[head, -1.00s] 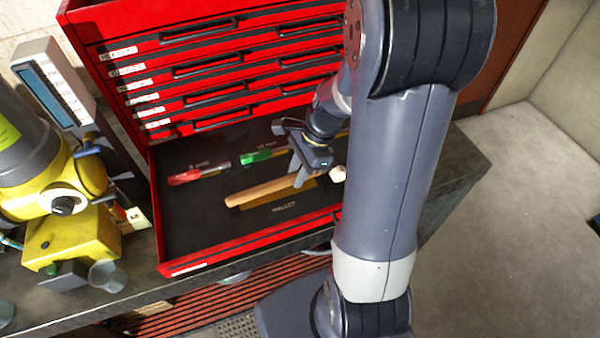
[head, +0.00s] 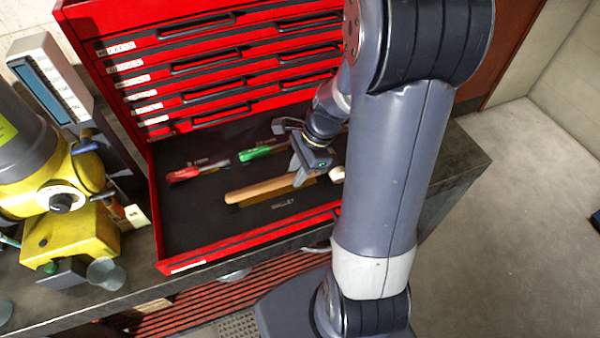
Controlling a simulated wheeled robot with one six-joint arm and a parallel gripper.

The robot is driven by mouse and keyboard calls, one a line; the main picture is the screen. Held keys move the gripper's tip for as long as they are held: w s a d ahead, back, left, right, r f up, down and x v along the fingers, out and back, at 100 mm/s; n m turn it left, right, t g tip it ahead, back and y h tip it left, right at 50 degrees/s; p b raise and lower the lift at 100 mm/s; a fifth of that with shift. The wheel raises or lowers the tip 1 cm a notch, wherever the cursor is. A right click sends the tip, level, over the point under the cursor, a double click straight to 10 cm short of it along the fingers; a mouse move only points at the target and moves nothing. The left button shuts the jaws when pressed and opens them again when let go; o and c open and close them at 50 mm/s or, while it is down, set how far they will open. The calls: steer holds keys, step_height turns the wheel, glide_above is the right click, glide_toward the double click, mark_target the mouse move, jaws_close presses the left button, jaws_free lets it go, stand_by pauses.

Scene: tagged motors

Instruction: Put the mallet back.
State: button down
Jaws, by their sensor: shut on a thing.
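The mallet (head: 258,191) has a wooden handle and lies along the open red drawer (head: 180,230), above a yellowish mallet-shaped recess marked "MALLET". Its pale head end (head: 337,174) shows at the right, partly hidden by my arm. My gripper (head: 300,180) is shut on the mallet's handle near the head. The handle lies very close to the recess; I cannot tell whether it touches the bottom.
A red-handled screwdriver (head: 184,175) and a green-handled one (head: 255,153) lie behind the mallet in the drawer. The closed drawers of the red chest (head: 205,60) rise behind. A yellow machine (head: 75,240) stands left on the bench.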

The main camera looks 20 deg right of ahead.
steer(key=shift+f, duration=0.1)
stand_by(0.3)
steer(key=shift+f+b, duration=0.3)
steer(key=shift+f, duration=0.1)
steer(key=c, duration=1.1)
jaws_free()
steer(key=shift+c, duration=0.2)
steer(key=v, duration=1.1)
steer(key=shift+s+a, duration=0.1)
